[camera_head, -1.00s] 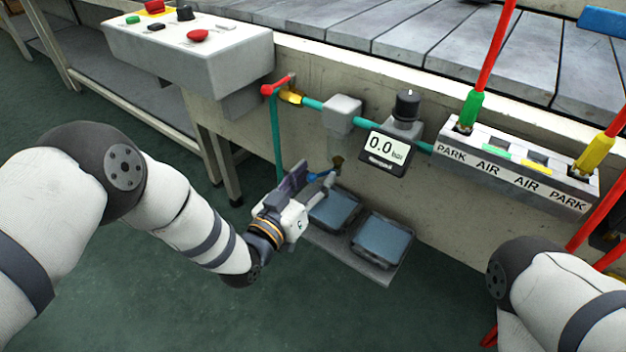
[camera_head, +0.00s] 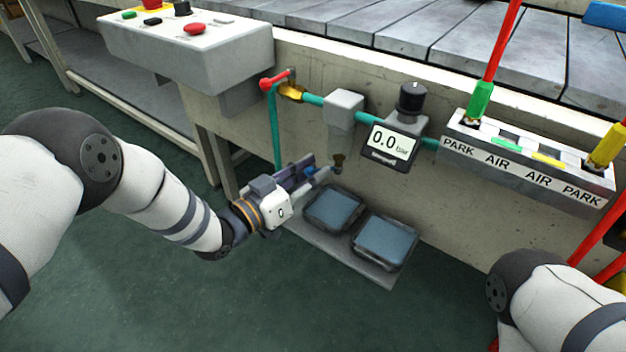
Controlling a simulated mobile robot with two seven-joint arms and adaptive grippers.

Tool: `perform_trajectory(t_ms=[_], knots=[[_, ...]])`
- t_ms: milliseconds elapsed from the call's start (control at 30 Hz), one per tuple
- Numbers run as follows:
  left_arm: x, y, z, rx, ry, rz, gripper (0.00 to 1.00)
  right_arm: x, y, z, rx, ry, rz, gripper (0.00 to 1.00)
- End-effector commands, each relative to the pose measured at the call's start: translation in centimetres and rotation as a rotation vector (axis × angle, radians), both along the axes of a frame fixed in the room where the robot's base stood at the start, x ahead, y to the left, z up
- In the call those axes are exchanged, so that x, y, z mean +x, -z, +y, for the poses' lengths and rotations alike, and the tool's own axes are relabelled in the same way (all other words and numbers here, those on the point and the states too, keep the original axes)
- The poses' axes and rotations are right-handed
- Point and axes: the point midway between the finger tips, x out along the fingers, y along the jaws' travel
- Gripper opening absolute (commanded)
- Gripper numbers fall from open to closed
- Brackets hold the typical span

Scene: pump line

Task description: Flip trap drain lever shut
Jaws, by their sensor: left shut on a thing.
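The trap (camera_head: 343,108) is a grey block on the teal air pipe, with a small brass drain (camera_head: 338,160) hanging below it. The blue drain lever (camera_head: 321,173) shows in part just left of the drain. My left gripper (camera_head: 314,174) reaches in from the left, below the trap, and is shut on the drain lever. Its fingers hide most of the lever, so its exact angle is hard to tell. My right arm enters at the lower right, and its gripper is out of view.
A gauge (camera_head: 390,143) reading 0.0 bar hangs right of the trap. Two blue pads (camera_head: 385,241) sit on a low plate under the gripper. A red-handled valve (camera_head: 277,80) is up left. A PARK/AIR rack (camera_head: 530,178) holds hoses at the right. Green floor is open in front.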

Motion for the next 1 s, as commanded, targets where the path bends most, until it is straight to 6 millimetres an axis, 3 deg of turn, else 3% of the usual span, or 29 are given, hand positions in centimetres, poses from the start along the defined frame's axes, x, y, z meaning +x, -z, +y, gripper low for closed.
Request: perform_trajectory(t_ms=[367,400,467,767,867,1000], knots=[[0.7,-0.4,0.3,-0.001,0.037,-0.004,0.0,-0.2,0.5,0.0,0.001,-0.001,0.007,0.4],[0.7,-0.4,0.3,-0.001,0.037,-0.004,0.32,-0.2,0.5,0.0,0.001,-0.001,0.007,0.4],[0.7,-0.4,0.3,-0.002,0.038,-0.005,0.45,-0.2,0.5,0.0,0.001,-0.001,0.007,0.4],[0.4,-0.2,0.3,-0.001,0.042,-0.001,0.45,-0.2,0.5,0.0,0.001,-0.001,0.007,0.4],[-0.4,-0.1,1.2,0.001,0.041,0.001,0.45,-0.2,0.5,0.0,0.001,-0.001,0.007,0.4],[-2.8,-0.1,4.1,0.0,0.039,0.003,0.45,-0.2,0.5,0.0,0.001,-0.001,0.007,0.4]])
